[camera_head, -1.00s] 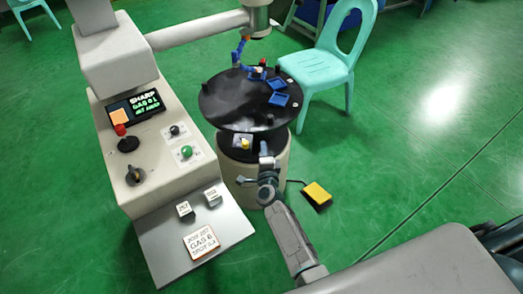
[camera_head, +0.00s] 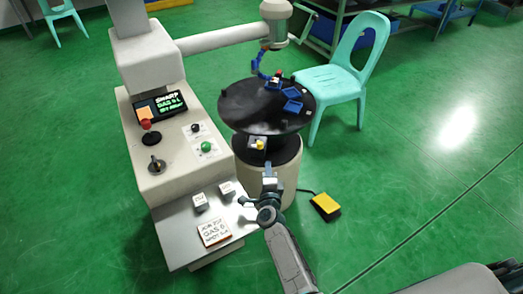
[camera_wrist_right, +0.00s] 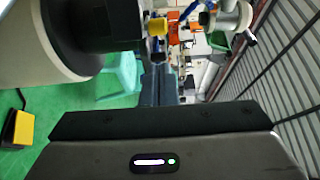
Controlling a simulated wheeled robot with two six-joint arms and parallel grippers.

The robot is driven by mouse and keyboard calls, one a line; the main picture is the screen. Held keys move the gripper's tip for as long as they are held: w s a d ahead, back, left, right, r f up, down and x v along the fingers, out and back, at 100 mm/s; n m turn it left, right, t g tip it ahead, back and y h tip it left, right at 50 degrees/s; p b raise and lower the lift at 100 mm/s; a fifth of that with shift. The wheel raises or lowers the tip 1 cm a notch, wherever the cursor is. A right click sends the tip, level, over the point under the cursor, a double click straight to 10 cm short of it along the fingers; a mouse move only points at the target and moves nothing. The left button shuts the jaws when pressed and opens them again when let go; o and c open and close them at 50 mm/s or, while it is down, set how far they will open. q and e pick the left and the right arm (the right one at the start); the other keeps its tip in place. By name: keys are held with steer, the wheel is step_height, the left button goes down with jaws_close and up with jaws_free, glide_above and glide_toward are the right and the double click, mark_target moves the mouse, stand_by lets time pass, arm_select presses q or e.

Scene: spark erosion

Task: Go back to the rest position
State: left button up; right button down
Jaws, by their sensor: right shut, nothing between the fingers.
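My right gripper (camera_head: 271,172) is shut and empty in the head view. My left gripper is in neither view.
A beige machine with a screen and knobs (camera_head: 175,150) stands left, with a grey shelf (camera_head: 190,250) holding labelled blocks. A turquoise chair (camera_head: 345,75) stands behind the black table. A yellow pedal (camera_head: 325,206) lies on the floor.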

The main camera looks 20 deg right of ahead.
steer(key=s+n+g+y, duration=0.6)
steer(key=s+n+y, duration=0.2)
steer(key=s+n, duration=0.85)
steer(key=s+d+r+n+g+h, duration=0.2)
steer(key=s+d+n+g, duration=0.15)
steer(key=s, duration=0.75)
steer(key=s+d+r+n+g+h, duration=0.25)
steer(key=s+d+g, duration=0.2)
steer(key=s, duration=0.75)
step_height(320, 180, down, 28)
steer(key=w+d+m+g, duration=0.1)
steer(key=d, duration=0.2)
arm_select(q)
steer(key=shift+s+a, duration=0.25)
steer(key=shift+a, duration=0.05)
arm_select(e)
steer(key=s+d+f+g, duration=0.1)
steer(key=s+f, duration=1.7)
steer(key=f, duration=0.4)
steer(key=shift+s, duration=0.15)
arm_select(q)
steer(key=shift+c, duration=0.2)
arm_select(e)
steer(key=shift+d+r, duration=0.1)
